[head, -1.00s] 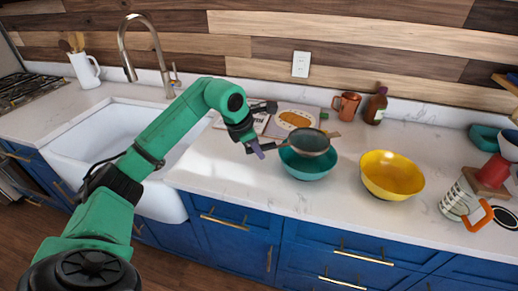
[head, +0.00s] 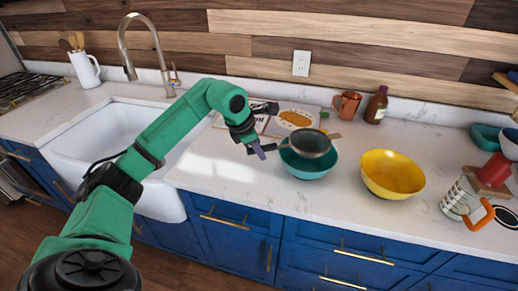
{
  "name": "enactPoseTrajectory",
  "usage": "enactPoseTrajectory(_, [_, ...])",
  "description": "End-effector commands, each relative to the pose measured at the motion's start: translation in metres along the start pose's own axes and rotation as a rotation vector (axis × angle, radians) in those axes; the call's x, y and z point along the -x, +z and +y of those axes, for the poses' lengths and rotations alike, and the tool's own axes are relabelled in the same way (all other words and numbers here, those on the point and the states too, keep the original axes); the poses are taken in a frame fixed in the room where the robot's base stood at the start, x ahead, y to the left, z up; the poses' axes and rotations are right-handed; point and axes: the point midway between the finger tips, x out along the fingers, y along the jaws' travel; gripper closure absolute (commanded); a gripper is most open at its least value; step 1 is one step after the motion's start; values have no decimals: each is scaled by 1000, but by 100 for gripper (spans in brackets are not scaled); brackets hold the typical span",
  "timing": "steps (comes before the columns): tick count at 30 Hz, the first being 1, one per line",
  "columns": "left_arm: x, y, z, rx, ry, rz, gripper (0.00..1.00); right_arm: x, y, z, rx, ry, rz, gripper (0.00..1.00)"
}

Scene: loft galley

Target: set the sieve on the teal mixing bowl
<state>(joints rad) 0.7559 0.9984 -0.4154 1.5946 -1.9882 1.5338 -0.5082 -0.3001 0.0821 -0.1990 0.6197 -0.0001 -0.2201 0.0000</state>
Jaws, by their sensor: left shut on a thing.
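The teal mixing bowl (head: 308,171) stands on the white counter near its front edge. The dark round sieve (head: 311,144) is over the bowl's opening and hides much of its inside. I cannot tell for sure whether the sieve touches the rim. My left gripper (head: 264,150) is left of the bowl, shut on the sieve's handle, which points left. My right gripper is out of view.
A yellow bowl (head: 392,175) stands right of the teal bowl. A striped pitcher (head: 459,197) and red cup (head: 493,169) are at the right. The sink (head: 120,130) is left.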

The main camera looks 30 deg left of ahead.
Motion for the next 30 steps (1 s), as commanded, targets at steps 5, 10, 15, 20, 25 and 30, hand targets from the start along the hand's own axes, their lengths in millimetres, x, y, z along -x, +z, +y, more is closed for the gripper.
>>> enactPoseTrajectory(5, [-5,-2,-1,0,1,-1,100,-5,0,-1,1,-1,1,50])
enactPoseTrajectory(10, [-5,-2,-1,0,1,-1,100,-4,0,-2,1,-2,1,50])
enactPoseTrajectory(15, [-5,-2,-1,0,1,-1,100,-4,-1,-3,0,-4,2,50])
enactPoseTrajectory(20, [-8,-3,-2,0,1,-1,100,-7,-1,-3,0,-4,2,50])
enactPoseTrajectory(25, [-14,-5,-3,1,2,-2,100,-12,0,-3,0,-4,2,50])
enactPoseTrajectory(30, [-16,-6,-3,1,2,-2,100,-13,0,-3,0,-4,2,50])
